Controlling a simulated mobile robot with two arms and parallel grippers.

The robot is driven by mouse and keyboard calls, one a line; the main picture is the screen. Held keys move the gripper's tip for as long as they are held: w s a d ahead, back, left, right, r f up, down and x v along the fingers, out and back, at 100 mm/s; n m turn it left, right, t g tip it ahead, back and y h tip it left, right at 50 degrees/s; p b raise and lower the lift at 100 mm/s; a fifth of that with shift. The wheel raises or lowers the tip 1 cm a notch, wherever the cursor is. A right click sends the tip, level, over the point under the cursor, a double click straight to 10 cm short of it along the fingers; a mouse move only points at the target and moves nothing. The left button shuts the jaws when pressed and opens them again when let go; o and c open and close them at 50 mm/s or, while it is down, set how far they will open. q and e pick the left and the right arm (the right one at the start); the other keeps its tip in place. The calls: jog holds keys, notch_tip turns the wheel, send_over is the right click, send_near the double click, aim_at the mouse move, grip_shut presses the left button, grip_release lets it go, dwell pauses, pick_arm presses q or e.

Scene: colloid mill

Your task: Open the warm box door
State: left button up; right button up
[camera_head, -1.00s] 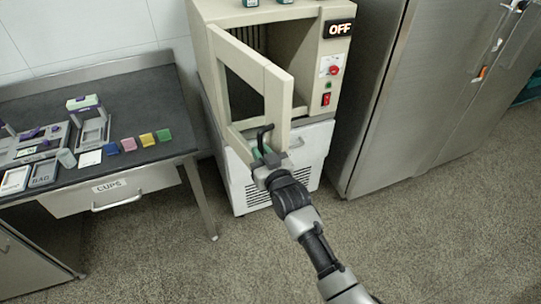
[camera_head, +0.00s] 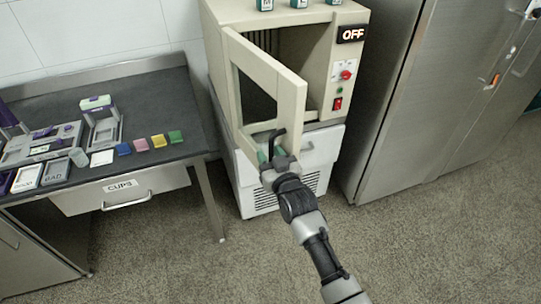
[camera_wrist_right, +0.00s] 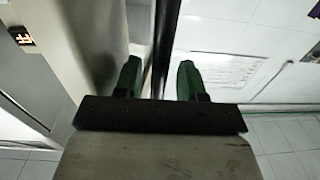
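The warm box (camera_head: 358,62) is cream coloured, with an OFF display, a red knob and a red switch on its right front. Its framed door (camera_head: 291,105) with a dark window stands part open, swung out towards me, so the interior shows. A black handle (camera_head: 280,138) is on the door's lower outer part. My right gripper (camera_head: 275,158) is at this handle. In the right wrist view, its green fingers (camera_wrist_right: 160,82) stand apart on either side of a dark upright bar, apparently the handle, with gaps beside it. My left gripper is out of view.
The box stands on a white cabinet (camera_head: 318,150). A steel refrigerator (camera_head: 420,100) is close on the right. At left, a dark-topped table (camera_head: 150,100) holds coloured blocks, trays and devices. The floor in front is clear. Several small bottles stand on the box.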

jog(key=shift+s+d+f, duration=0.1)
jog(key=shift+s+d, duration=0.1)
jog(key=shift+s, duration=0.15)
jog(key=b+v, duration=0.1)
jog(key=v, duration=0.9)
jog(key=shift+c, duration=0.2)
